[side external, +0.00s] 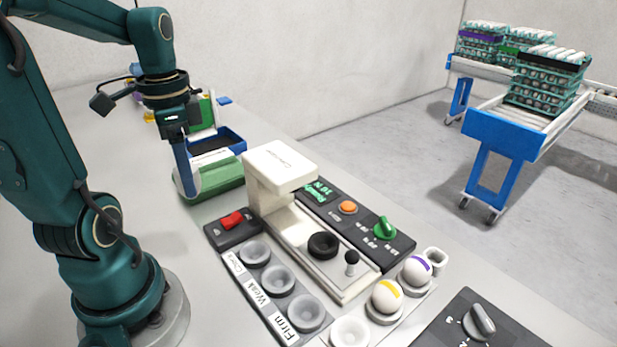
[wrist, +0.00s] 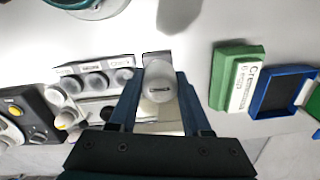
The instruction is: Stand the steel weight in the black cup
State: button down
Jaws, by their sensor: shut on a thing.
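My gripper (side external: 188,188) is shut on the steel weight, with blue fingers on either side of it. The black cup (side external: 323,245) is a round black ring on the white base of the candler, to the right of and nearer the camera than my gripper.
The white candler (side external: 280,170) stands between my gripper and the black cup. A red switch (side external: 232,220), grey cups on a labelled strip (side external: 278,281), a dark control panel (side external: 365,222) and marked eggs (side external: 387,295) surround it. A green box (wrist: 237,78) and blue tray (wrist: 284,92) lie beside my gripper.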

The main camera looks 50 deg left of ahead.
jog(key=shift+s+a+r, duration=0.2)
jog(key=shift+a+r, duration=0.15)
jog(key=shift+r, duration=0.05)
notch_tip(320, 180, up, 5)
jog(key=shift+a, duration=0.1)
jog(key=w+d+m, duration=0.2)
jog(key=w+d, duration=0.1)
jog(key=w, duration=0.1)
jog(key=w+d+m, duration=0.2)
jog(key=w+d, duration=0.1)
jog(key=w, duration=0.1)
jog(key=w+d+m, duration=0.2)
jog(key=w+d, duration=0.1)
jog(key=w, duration=0.1)
jog(key=shift+w+r, duration=0.3)
jog(key=shift+w, duration=0.05)
jog(key=w+d+m, duration=0.3)
jog(key=d, duration=0.4)
jog(key=shift+d+f, duration=0.15)
jog(key=shift+f, duration=2.15)
jog(key=shift+d+f, duration=0.15)
jog(key=shift+f, duration=2.2)
jog(key=shift+d+f, duration=0.15)
jog(key=shift+f, duration=2.15)
jog(key=shift+f, duration=0.6)
